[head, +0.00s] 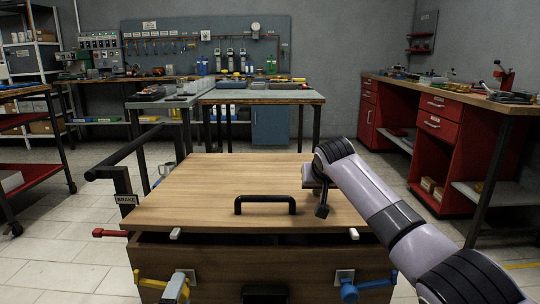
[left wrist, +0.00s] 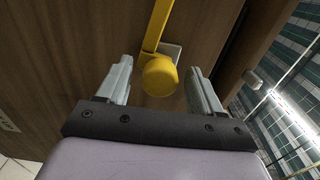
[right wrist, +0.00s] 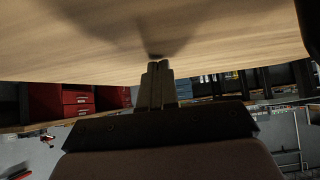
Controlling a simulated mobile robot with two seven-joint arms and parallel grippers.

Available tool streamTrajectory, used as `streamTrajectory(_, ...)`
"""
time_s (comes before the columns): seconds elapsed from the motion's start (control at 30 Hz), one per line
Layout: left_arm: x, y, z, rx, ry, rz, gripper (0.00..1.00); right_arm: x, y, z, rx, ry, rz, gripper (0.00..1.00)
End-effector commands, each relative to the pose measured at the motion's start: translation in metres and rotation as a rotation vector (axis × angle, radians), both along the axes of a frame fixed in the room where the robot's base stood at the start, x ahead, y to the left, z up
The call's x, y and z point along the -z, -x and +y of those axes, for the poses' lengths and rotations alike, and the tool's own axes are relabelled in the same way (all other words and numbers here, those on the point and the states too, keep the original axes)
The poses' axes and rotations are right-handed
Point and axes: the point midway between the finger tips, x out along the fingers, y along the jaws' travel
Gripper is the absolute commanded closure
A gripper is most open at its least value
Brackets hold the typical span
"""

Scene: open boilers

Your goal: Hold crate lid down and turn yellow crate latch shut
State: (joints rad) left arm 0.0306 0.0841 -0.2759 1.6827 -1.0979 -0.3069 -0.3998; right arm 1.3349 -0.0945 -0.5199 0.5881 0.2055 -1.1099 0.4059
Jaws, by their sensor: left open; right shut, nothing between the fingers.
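The wooden crate lid (head: 220,185) with a black handle (head: 265,200) lies over the wooden crate (head: 225,258), with a dark gap along its front edge. The yellow crate latch (head: 172,288) is on the crate's front at the left, its arm pointing left. In the left wrist view, the latch's round yellow knob (left wrist: 160,75) sits between the spread fingers of my open left gripper (left wrist: 160,67).
A blue latch (head: 348,291) is on the crate's front right. A red lever (head: 110,233) and a black rail (head: 130,150) stand at the crate's left. A workbench (head: 262,97) is behind, and a red bench (head: 440,130) is at right. The floor between them is clear.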

Motion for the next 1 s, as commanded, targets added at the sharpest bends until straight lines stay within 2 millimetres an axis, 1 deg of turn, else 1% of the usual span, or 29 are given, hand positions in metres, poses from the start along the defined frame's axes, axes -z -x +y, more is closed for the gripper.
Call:
streamTrajectory(0.93,0.0,0.0,0.0,0.0,0.0,0.0,0.34,0.032,0.0,-0.001,0.001,0.0,0.005,1.0)
streamTrajectory(0.97,0.0,0.0,0.0,0.0,0.0,0.0,0.37,0.032,0.0,-0.001,0.001,0.0,0.005,1.0)
streamTrajectory(1.0,0.0,0.0,0.0,0.0,0.0,0.0,0.5,0.032,0.0,-0.001,0.001,0.0,0.005,1.0)
